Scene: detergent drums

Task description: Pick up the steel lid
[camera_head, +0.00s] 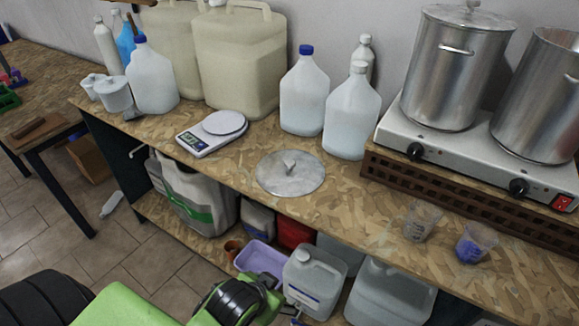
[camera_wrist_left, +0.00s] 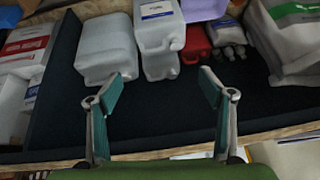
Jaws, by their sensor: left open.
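The steel lid (camera_head: 290,173) is a flat grey disc with a small raised knob at its middle. It lies flat on the wooden worktop, near the front edge, between the kitchen scale and the hot plate. My left gripper (camera_wrist_left: 155,93) shows in the left wrist view with its two fingers spread apart and nothing between them. It faces the lower shelf with white jugs, and the lid is not in that view. In the head view my green arm is at the bottom, below and in front of the worktop, apart from the lid. My right gripper is not seen.
A digital scale (camera_head: 212,133) stands left of the lid. White jugs (camera_head: 304,91) stand behind it. A hot plate (camera_head: 463,133) with a lidded steel pot (camera_head: 452,75) is to the right. Two small beakers (camera_head: 422,220) are near the front edge. The worktop around the lid is clear.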

